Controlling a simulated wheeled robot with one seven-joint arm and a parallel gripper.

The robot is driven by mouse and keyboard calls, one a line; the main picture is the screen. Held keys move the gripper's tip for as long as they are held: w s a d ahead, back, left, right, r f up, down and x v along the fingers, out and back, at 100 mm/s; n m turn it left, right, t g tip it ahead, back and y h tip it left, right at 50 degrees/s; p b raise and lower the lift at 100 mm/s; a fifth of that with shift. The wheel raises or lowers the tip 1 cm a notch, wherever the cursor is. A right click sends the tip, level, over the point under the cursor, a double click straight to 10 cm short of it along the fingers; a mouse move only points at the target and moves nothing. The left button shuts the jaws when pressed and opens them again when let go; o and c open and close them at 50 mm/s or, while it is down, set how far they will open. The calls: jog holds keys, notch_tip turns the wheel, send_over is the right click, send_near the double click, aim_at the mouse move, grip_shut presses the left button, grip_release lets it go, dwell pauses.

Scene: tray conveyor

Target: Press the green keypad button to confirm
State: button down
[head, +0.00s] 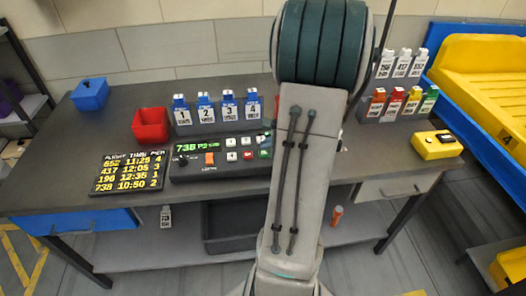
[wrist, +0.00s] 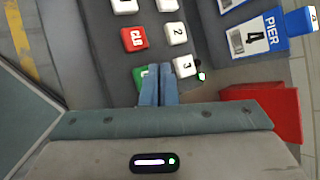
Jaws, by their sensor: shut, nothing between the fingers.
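The dark control console (head: 190,174) stands on the grey bench, with a lit green display reading 738 and a small keypad at its right. The green button (wrist: 139,76) shows in the wrist view at the left of my fingertips, partly covered by them. My gripper (wrist: 158,70) is shut and empty, its blue-grey fingers together over the keypad between the green button and the white 3 key (wrist: 184,65). Whether the fingertips touch a key I cannot tell. In the head view my arm hides my gripper.
A red key (wrist: 133,39) and a white 2 key (wrist: 175,33) sit close by. A red bin (head: 151,125), blue bin (head: 90,94) and flight board (head: 128,172) are left. Pier tags stand behind the console. A yellow button box (head: 437,145) is right.

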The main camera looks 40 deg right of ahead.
jog(key=shift+r+p, duration=1.8)
jog(key=shift+r, duration=0.75)
jog(key=shift+f, duration=0.1)
jog(key=a+r+n+g+y, duration=0.1)
jog(key=a+r+n+g, duration=0.15)
jog(key=a+n, duration=0.45)
jog(key=a+r+n+g+y, duration=0.1)
jog(key=a+r+n+y, duration=0.15)
jog(key=a, duration=0.75)
jog(key=s+a+r+n+g+h, duration=0.2)
jog(key=s+a+r+n+h, duration=0.3)
jog(key=s+a+n, duration=0.4)
jog(key=s+n, duration=0.3)
jog(key=n, duration=0.3)
jog(key=shift+s+a+r, duration=0.15)
jog(key=shift+s+a, duration=0.1)
jog(key=shift+a, duration=0.1)
